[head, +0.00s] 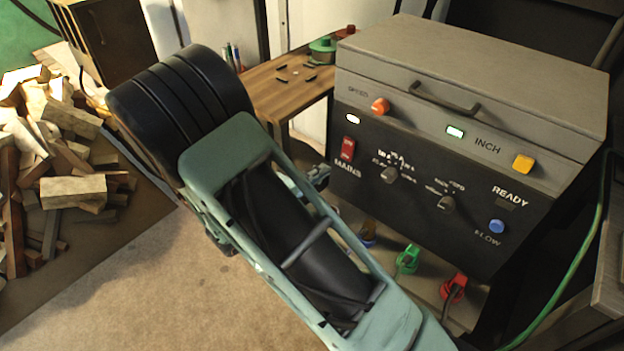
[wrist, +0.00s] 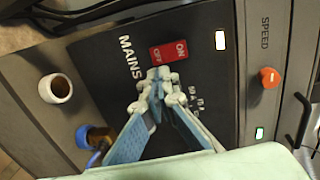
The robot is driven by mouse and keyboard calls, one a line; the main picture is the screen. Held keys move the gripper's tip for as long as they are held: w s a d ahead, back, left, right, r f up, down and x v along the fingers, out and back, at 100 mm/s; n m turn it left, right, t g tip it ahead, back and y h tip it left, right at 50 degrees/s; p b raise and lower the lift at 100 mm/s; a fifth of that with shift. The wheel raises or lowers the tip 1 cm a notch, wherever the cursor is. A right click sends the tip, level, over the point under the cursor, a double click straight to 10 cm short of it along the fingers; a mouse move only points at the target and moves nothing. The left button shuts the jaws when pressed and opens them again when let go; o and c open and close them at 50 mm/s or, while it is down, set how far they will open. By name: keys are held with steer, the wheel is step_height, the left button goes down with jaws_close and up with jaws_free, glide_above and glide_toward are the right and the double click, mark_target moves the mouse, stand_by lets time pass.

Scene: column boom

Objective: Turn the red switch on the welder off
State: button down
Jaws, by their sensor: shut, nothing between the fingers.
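The red switch (head: 348,149) is on the left of the welder's black front panel (head: 420,215), just above the word MAINS. In the wrist view the red switch (wrist: 168,52) shows the words ON and OFF; which side is pressed in I cannot tell. My gripper (wrist: 163,78) is shut and empty, its fingertips close beside the switch in the wrist view. Whether they touch it I cannot tell. In the head view my gripper (head: 318,178) is partly hidden behind my arm, just left of the panel. A white lamp (head: 352,119) above the switch glows.
An orange knob (head: 380,105), a lit green lamp (head: 455,131), a yellow button (head: 523,163) and a blue button (head: 497,226) are on the welder. Green (head: 407,260) and red (head: 453,288) plugs stick out below. A wooden bench (head: 290,85) stands behind; a wood pile (head: 70,150) lies left.

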mark_target(346, 156)
steer(key=b+x, duration=0.1)
steer(key=x, duration=0.7)
steer(key=shift+w+d+f+b, duration=0.1)
steer(key=shift+b, duration=0.25)
steer(key=shift+w+d+f+t+h+b, duration=0.2)
steer(key=shift+w+f+t+h+b, duration=0.05)
steer(key=shift+f+t+h+b, duration=0.25)
steer(key=shift+r, duration=0.25)
steer(key=shift+d, duration=0.1)
